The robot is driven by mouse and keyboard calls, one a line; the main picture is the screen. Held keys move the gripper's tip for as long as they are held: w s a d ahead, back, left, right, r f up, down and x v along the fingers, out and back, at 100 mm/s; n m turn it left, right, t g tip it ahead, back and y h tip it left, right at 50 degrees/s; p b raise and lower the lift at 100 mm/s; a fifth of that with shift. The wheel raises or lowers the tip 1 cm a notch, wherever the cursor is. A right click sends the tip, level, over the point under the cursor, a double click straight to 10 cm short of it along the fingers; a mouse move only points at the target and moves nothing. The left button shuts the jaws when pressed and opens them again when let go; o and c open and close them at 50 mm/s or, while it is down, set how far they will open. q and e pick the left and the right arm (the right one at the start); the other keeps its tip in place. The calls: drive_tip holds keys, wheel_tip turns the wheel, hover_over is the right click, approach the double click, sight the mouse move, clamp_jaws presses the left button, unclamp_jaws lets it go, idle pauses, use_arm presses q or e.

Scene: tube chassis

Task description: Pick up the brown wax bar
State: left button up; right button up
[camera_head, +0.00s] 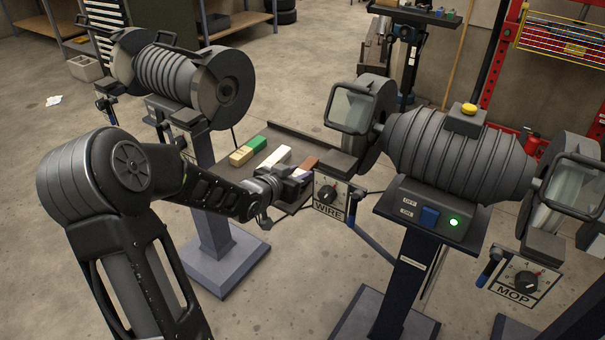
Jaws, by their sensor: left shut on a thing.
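The brown wax bar (306,162) is on the right of a row of bars near the middle of the view, with its near end at my gripper. My left gripper (294,182) comes in from the left and is shut on the brown bar. The fingers are small and dark here and hide part of the bar. I cannot tell whether the bar is clear of the tray (290,207) beneath it. My right gripper is not in view.
A grinder (455,155) with a WIRE dial (328,195) stands close on the right. Another machine (180,75) stands behind my left arm.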

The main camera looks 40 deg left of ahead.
sight(298, 174)
use_arm(q)
clamp_jaws()
wheel_tip(298, 174, up, 10)
drive_tip(key=p, duration=0.3)
drive_tip(key=shift+r+p, duration=0.1)
drive_tip(key=shift+p, duration=0.2)
idle(0.5)
